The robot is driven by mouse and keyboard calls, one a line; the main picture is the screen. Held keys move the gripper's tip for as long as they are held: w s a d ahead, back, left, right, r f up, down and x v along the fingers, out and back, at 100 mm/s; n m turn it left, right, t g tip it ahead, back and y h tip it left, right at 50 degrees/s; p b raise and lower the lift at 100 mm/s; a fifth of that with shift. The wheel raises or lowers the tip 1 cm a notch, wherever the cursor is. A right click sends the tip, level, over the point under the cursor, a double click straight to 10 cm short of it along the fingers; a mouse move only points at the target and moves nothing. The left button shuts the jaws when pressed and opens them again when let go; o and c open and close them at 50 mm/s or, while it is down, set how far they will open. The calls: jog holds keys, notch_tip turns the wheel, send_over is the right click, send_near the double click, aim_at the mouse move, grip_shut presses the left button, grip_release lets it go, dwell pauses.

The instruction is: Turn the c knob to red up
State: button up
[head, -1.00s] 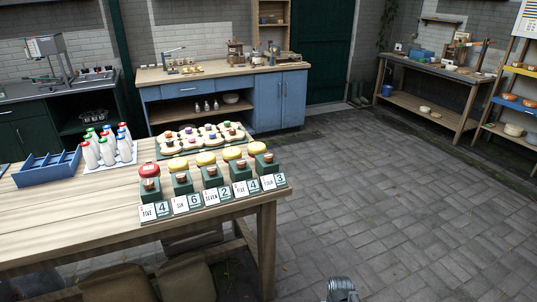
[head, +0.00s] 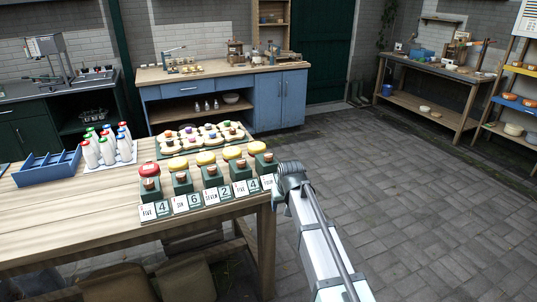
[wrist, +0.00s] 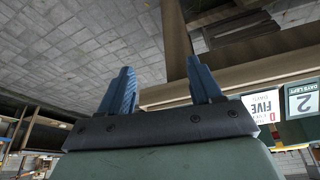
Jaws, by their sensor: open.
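A row of dark green blocks with brown knobs stands along the table's front right edge. The middle block (head: 212,178) has a card (head: 210,198) reading SEVEN and a number 2 beside it. The knobs' letters are too small to read in the head view, so I cannot tell which is c, nor see any red mark on a knob. My gripper (wrist: 164,88) is open and empty, with two blue fingers apart. In the head view my arm's end is at the table's right corner, covering part of the rightmost cards. The wrist view shows a card marked D, FIVE (wrist: 262,110).
Yellow and red round lids (head: 206,158) sit behind the blocks. A tray of colored pieces (head: 160,150) is farther back. White bottles (head: 107,150) and a blue crate (head: 48,168) stand to the left. The table (head: 60,215) is bare at front left. Open paved floor lies to the right.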

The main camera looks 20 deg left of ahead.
jog(key=t+y, duration=0.1)
send_near(269, 155)
jog(key=s, duration=0.5)
jog(key=w+a+r, duration=0.1)
jog(key=w+r, duration=0.4)
jog(key=r, duration=0.1)
jog(key=w+f, duration=0.1)
jog(key=f, duration=0.3)
jog(key=w+a+f+m, duration=0.1)
jog(key=f, duration=0.4)
jog(key=w+f+m+h, duration=0.1)
jog(key=f, duration=0.3)
jog(key=shift+w+a+f+g, duration=0.15)
jog(key=shift+w+a+g, duration=0.1)
jog(key=shift+g, duration=0.05)
jog(key=shift+c, duration=0.3)
jog(key=c, duration=1)
